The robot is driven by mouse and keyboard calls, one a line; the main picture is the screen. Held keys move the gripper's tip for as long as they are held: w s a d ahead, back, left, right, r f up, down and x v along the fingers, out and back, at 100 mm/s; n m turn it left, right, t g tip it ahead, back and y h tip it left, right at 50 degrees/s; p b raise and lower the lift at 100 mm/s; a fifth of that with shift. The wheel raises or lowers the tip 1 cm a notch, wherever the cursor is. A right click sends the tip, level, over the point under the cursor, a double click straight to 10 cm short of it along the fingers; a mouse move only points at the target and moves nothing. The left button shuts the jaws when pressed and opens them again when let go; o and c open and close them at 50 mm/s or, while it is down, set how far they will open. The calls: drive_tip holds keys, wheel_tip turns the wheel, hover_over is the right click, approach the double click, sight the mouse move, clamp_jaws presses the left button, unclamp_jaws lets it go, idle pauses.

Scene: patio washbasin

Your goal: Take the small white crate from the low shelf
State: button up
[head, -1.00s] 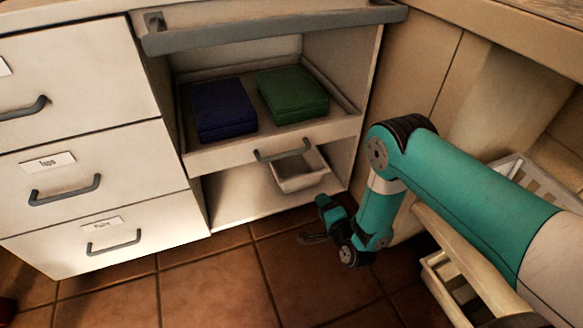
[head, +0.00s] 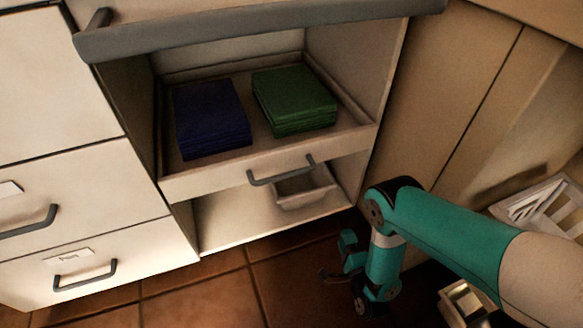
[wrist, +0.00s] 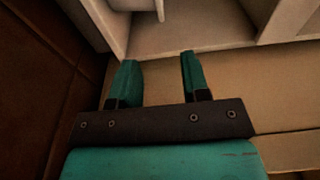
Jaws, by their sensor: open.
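The small white crate (head: 304,187) sits on the low shelf (head: 226,222), toward its right side. The handle and front of the pull-out tray above hide part of it in the head view. My gripper (head: 337,277) is low in front of the cabinet, to the right of and nearer than the crate, and apart from it. In the wrist view my gripper (wrist: 158,75) is open with nothing between its two teal fingers. The fingers point toward pale cabinet panels; I cannot pick out the crate for sure there.
The pull-out tray (head: 200,178) above the shelf holds a blue stack (head: 210,117) and a green stack (head: 294,100). A grey bar (head: 260,35) crosses above. Drawers (head: 90,240) stand at left. The tiled floor (head: 205,295) in front is clear.

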drive_tip(key=w+b, duration=0.1)
drive_tip(key=b, duration=1.7)
approach(325, 190)
drive_tip(key=x, duration=0.7)
drive_tip(key=shift+w+a+f+b, duration=0.1)
drive_tip(key=shift+w+f+b, duration=0.25)
drive_tip(key=shift+w, duration=0.2)
drive_tip(key=shift+w+a+r, duration=0.15)
drive_tip(key=shift+w+r, duration=0.15)
drive_tip(key=shift+r, duration=0.05)
drive_tip(key=shift+c, duration=0.2)
clamp_jaws()
